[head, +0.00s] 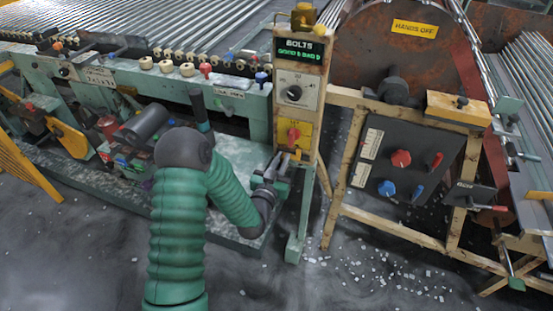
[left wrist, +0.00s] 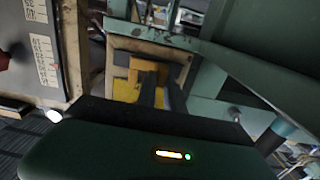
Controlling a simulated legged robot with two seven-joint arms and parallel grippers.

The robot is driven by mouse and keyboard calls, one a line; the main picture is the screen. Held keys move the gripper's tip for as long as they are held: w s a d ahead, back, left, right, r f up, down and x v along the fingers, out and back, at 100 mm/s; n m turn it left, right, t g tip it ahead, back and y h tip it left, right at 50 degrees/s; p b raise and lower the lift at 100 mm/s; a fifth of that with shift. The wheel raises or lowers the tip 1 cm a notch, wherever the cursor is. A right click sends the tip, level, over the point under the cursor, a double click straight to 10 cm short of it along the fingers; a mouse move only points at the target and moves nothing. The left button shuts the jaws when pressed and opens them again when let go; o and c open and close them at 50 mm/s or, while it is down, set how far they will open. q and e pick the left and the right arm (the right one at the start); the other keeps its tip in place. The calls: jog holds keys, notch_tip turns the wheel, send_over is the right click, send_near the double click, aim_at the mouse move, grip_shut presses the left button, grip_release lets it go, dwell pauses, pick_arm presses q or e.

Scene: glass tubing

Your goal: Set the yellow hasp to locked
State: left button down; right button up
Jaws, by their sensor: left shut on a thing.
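A yellow plate (head: 304,131) with a red knob (head: 293,134) is on the narrow post, below a grey dial panel. The yellow hasp (left wrist: 146,63) shows in the left wrist view as an orange-yellow piece in front of the yellow plate (left wrist: 122,91). My left gripper (head: 289,160) is at the lower edge of the plate in the head view. Its two dark fingers (left wrist: 150,84) reach to the hasp and are shut on it. The fingertips partly hide the hasp, so its exact position is unclear. My right gripper is in neither view.
A dark panel (head: 405,165) with red and blue knobs stands right of the post. A green bench (head: 235,120) with rollers and levers runs left. A large rusty drum (head: 385,50) is behind. The floor (head: 370,265) in front has scattered white bits.

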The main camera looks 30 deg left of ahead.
pick_arm(q)
jog(key=shift+w+d, duration=0.1)
jog(key=shift+d, duration=0.4)
jog(key=c, duration=1.6)
grip_release()
jog(key=shift+c, duration=0.2)
jog(key=shift+o, duration=1)
jog(key=shift+d, duration=0.1)
jog(key=p+v, duration=0.7)
jog(key=v, duration=0.9)
jog(key=shift+s, duration=0.4)
jog(key=shift+f, duration=0.1)
